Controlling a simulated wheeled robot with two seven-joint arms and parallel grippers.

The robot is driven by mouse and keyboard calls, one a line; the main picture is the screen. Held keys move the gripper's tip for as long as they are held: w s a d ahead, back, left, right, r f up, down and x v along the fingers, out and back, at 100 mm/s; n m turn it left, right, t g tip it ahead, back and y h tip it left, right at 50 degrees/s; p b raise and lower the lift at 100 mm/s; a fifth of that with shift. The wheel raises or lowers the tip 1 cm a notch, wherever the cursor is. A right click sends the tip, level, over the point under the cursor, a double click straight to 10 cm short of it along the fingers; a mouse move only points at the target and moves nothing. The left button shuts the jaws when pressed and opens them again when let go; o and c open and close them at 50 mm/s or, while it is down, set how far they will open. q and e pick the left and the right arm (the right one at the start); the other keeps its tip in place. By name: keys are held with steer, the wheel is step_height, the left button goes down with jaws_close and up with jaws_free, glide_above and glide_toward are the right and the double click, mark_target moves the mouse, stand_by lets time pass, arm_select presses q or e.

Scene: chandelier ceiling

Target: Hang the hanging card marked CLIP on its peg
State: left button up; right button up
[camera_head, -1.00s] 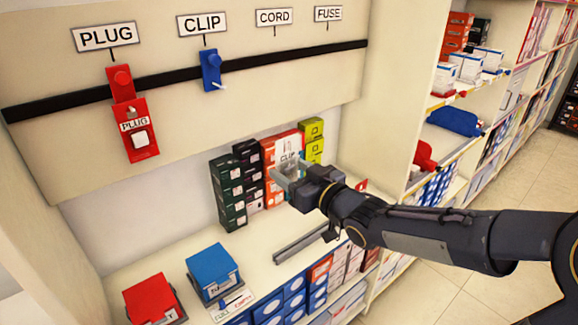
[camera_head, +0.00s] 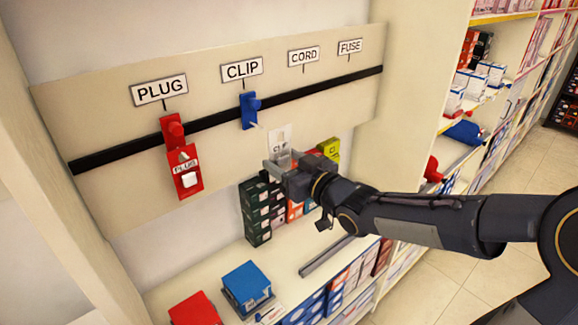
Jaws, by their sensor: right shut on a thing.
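The white card marked CLIP (camera_head: 281,137) is held upright in my right gripper (camera_head: 276,164), which is shut on its lower part. The blue peg holder (camera_head: 249,110) sits on the black rail under the CLIP sign (camera_head: 242,69), with a thin pale prong at its lower right. The card is below and to the right of this peg and looks apart from it. The gripper hides the card's lower part. My left gripper is not in view.
A red PLUG card (camera_head: 184,173) hangs from the red peg (camera_head: 174,130) at the left. Stacked boxes (camera_head: 256,212) stand on the shelf below the gripper. Blue (camera_head: 247,285) and red (camera_head: 195,309) boxes lie at the front. The panel right of the blue peg is clear.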

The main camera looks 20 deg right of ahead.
steer(key=shift+f+b+x, duration=0.2)
steer(key=shift+b+x, duration=0.45)
steer(key=shift+x, duration=0.8)
steer(key=shift+f+b+x, duration=0.2)
steer(key=shift+b+x, duration=0.45)
steer(key=shift+x, duration=0.8)
steer(key=shift+f+b+x, duration=0.2)
steer(key=shift+b+x, duration=0.45)
steer(key=shift+x, duration=0.85)
steer(key=o, duration=0.8)
steer(key=shift+o, duration=0.2)
